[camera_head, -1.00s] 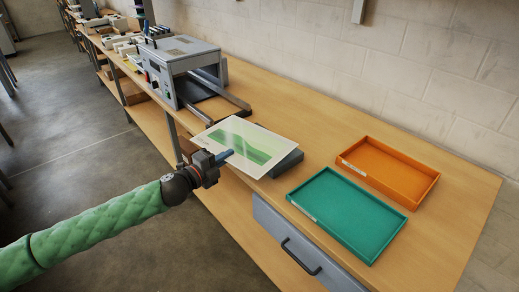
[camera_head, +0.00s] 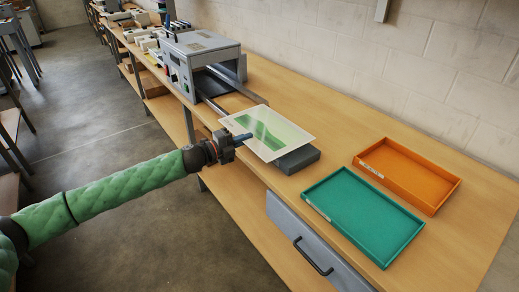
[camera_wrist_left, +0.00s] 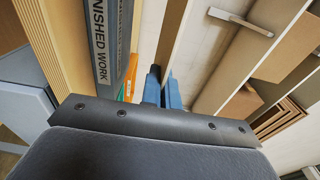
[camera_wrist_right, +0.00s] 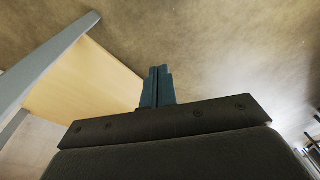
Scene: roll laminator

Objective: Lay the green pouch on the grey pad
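The green pouch (camera_head: 268,135) is a thin, pale sheet with a green panel, held roughly level in the head view. My left gripper (camera_head: 241,138) is shut on its near left edge. The grey pad (camera_head: 298,160) lies on the bench, partly hidden under the pouch's right end; I cannot tell if they touch. In the left wrist view, the left gripper's blue fingers (camera_wrist_left: 165,92) are close together, and a dark strip (camera_wrist_left: 106,40) reads "NISHED WORK". My right gripper (camera_wrist_right: 158,86) shows only in its wrist view, shut and empty above the floor.
A grey laminator (camera_head: 200,62) with rails stands behind the pouch. A green tray (camera_head: 362,215) and an orange tray (camera_head: 410,175) lie to the pad's right. A drawer handle (camera_head: 312,257) juts from the bench front. Bare bench (camera_head: 350,125) lies behind the pad.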

